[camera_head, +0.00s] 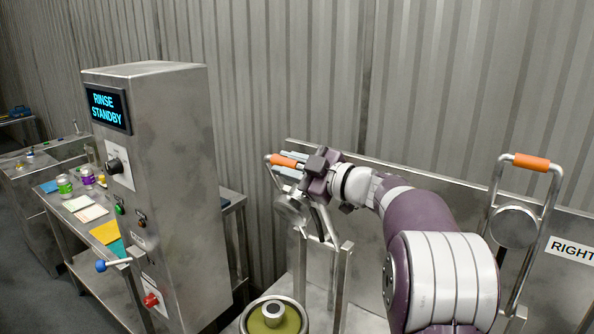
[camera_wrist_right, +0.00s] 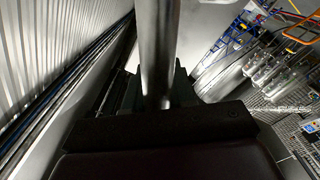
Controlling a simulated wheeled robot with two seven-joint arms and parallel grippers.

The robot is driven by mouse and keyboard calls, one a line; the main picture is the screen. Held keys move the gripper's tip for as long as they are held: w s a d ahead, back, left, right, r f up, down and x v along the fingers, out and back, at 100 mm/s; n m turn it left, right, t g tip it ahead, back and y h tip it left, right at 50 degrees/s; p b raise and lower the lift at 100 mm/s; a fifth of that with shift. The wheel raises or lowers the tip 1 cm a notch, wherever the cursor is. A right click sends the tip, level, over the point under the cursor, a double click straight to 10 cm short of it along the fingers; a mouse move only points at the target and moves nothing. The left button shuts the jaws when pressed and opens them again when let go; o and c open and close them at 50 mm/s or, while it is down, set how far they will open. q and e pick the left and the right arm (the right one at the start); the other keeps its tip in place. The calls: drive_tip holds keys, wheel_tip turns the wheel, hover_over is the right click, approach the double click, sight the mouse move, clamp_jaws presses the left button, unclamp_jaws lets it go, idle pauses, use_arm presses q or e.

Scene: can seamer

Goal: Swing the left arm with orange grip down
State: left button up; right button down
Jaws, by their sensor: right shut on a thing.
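The left swing arm (camera_head: 322,222) of the metal frame stands raised, with its orange grip (camera_head: 283,161) at the upper end. A round metal disc (camera_head: 292,208) sits below the grip. My right gripper (camera_head: 292,168) reaches in from the right and is shut on the arm's handle right beside the orange grip. In the right wrist view a grey metal bar (camera_wrist_right: 157,55) runs between the dark jaws; no orange shows there. The gripper hides part of the handle. My left gripper is not in view.
A second arm with an orange grip (camera_head: 532,162) stands upright at right, by a RIGHT label (camera_head: 572,248). A round pot (camera_head: 273,318) sits below the left arm. A steel control cabinet (camera_head: 165,190) reading RINSE STANDBY stands at left, before a cluttered table (camera_head: 75,235).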

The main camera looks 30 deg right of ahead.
drive_tip(key=shift+s+a, duration=0.1)
drive_tip(key=shift+a, duration=0.1)
drive_tip(key=c, duration=1.1)
unclamp_jaws()
drive_tip(key=shift+s, duration=0.1)
drive_tip(key=shift+o, duration=0.2)
drive_tip(key=shift+s, duration=0.1)
drive_tip(key=v, duration=1.2)
drive_tip(key=shift+s+d+b, duration=0.2)
drive_tip(key=shift+s+b, duration=0.1)
drive_tip(key=shift+b, duration=0.05)
